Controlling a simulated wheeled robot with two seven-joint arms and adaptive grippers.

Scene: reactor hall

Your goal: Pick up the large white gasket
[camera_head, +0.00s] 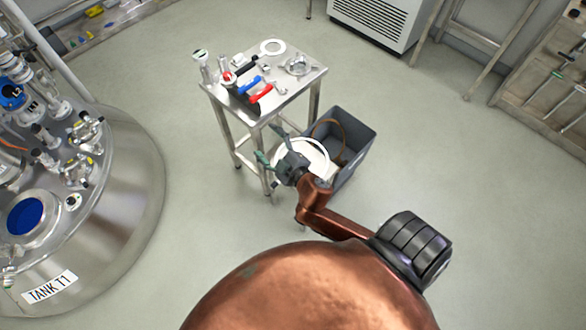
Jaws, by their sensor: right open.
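A large white gasket (325,158) shows as a ring at the grey bin beside the small steel table, partly hidden behind my right gripper. A smaller white ring (272,47) lies flat on the tabletop at the back. My right gripper (270,147) is open, with its fingers pointing left, by the table's front right leg and over the near left part of the large gasket in the picture. I cannot tell whether it touches the gasket. My left gripper is not in view.
The steel table (299,88) holds a clamp (298,65), red and blue handled parts and small fittings. The grey bin (358,157) also holds a brown ring (343,132). A large tank (122,210) stands at the left. Floor is clear to the right.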

